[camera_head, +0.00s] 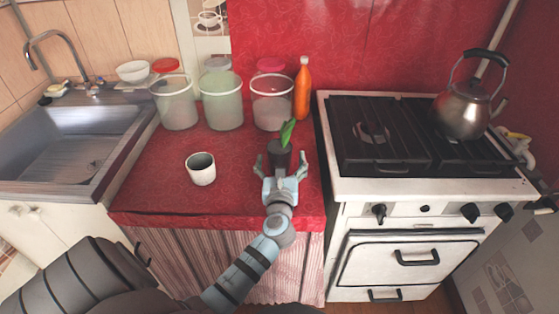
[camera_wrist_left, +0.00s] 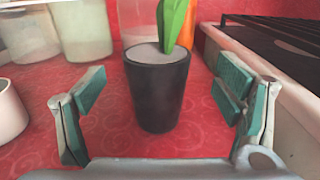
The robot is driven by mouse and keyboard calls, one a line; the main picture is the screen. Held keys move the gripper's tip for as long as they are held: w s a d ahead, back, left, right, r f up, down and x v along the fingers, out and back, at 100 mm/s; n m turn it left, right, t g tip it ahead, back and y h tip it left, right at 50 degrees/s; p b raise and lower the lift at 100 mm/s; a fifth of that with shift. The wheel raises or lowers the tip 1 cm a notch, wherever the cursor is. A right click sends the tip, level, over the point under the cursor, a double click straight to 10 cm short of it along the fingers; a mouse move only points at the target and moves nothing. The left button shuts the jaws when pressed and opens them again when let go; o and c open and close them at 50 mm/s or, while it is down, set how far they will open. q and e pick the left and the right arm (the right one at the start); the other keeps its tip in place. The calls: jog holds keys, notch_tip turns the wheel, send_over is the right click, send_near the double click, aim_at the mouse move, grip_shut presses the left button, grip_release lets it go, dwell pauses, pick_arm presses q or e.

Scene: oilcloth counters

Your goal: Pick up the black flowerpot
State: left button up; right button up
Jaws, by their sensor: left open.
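The black flowerpot (camera_head: 279,156) stands upright on the red oilcloth counter, with a green leaf rising from it. In the left wrist view the pot (camera_wrist_left: 157,95) is centred between the two fingers, with a pale top surface and the green plant (camera_wrist_left: 173,20). My left gripper (camera_head: 280,164) is open, with one finger to each side of the pot. In the left wrist view its green pads (camera_wrist_left: 160,90) stand apart from the pot, with a gap on both sides. My right gripper is not in view.
A white cup (camera_head: 201,169) stands left of the pot. Several jars (camera_head: 222,105) and an orange bottle (camera_head: 302,90) stand behind. The stove (camera_head: 420,185) with a kettle (camera_head: 463,110) is close on the right; a sink (camera_head: 70,145) is left. The counter's front left is clear.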

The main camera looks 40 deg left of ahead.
aim_at(280, 150)
pick_arm(q)
jog(key=b+x, duration=0.1)
jog(key=x, duration=0.3)
jog(key=shift+a+f, duration=0.2)
jog(key=shift+a, duration=0.05)
jog(key=shift+w+a, duration=0.3)
jog(key=shift+w, duration=0.05)
jog(key=shift+d+r, duration=0.1)
jog(key=c, duration=1.4)
